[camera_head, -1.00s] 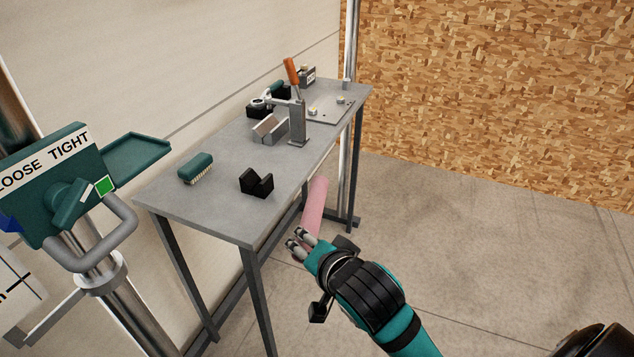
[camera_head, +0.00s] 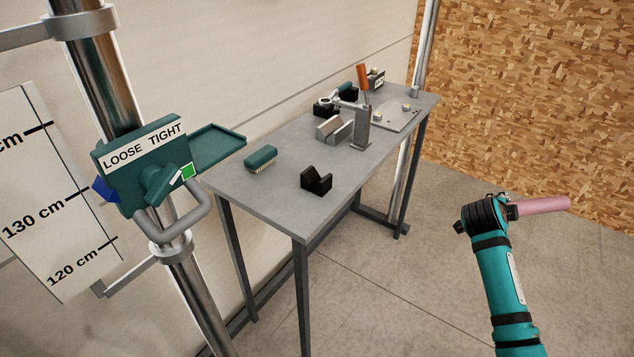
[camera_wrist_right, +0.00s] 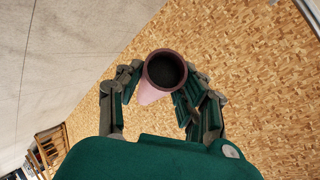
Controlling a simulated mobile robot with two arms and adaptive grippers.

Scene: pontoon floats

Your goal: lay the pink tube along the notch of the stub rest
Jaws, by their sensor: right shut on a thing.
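The pink tube (camera_head: 543,205) is held in my right gripper (camera_head: 512,208), out over the floor to the right of the table. It points to the right, roughly level in the head view. In the right wrist view the tube (camera_wrist_right: 148,92) shows its open round end between the fingers of the gripper (camera_wrist_right: 160,95). The stub rest is probably the black block with a V-shaped notch (camera_head: 316,181) near the front edge of the table; its notch is empty. My left gripper is not in view.
The grey table (camera_head: 275,205) also bears a green brush (camera_head: 261,158), a grey notched block (camera_head: 335,128), a clamp with an orange handle (camera_head: 362,80) and a plate (camera_head: 400,112).

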